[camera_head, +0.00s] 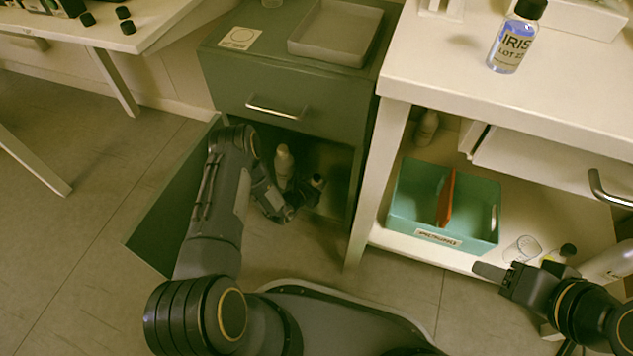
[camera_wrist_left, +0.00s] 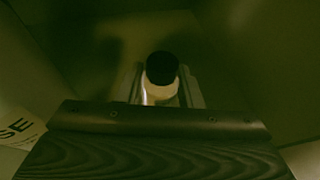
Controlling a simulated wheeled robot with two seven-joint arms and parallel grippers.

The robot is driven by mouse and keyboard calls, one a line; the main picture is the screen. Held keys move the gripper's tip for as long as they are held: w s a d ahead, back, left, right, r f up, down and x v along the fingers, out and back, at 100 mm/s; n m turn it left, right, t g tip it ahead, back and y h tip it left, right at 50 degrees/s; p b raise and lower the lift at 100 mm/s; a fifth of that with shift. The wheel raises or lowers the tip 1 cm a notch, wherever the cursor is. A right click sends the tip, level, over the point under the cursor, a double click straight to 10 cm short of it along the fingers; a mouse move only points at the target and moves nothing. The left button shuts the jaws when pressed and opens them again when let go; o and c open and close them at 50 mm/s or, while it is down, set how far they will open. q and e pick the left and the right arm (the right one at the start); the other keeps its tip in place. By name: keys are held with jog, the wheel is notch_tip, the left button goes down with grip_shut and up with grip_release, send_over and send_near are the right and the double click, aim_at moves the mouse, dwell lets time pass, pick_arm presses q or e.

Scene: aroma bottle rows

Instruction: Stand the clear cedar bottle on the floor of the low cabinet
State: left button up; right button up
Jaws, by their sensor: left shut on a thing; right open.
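The low green cabinet (camera_head: 300,88) stands open at centre left, with its door (camera_head: 165,210) swung out to the left. My left gripper (camera_head: 298,203) reaches into its lower compartment and is shut on a black-capped bottle (camera_head: 317,184). The bottle also shows upright between the fingers in the left wrist view (camera_wrist_left: 161,82). Its label is not readable, and I cannot tell whether its base touches the cabinet floor. A pale bottle (camera_head: 284,166) stands in the compartment beside my gripper. My right gripper (camera_head: 500,272) is open and empty at the lower right.
A grey tray (camera_head: 335,30) lies on the cabinet top. A clear IRIS bottle (camera_head: 511,42) stands on the white table (camera_head: 450,60). A teal divided box (camera_head: 440,238) and a clear glass (camera_head: 522,250) are on the shelf below. Part of a label (camera_wrist_left: 18,127) shows at the left wrist view's edge.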

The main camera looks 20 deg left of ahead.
pick_arm(q)
jog(key=o, duration=1)
jog(key=shift+s+r, duration=0.2)
jog(key=shift+r, duration=0.05)
jog(key=p+v, duration=0.5)
jog(key=v, duration=0.6)
jog(key=shift+s+a+r, duration=0.1)
jog(key=shift+s+a, duration=0.05)
jog(key=shift+s, duration=0.1)
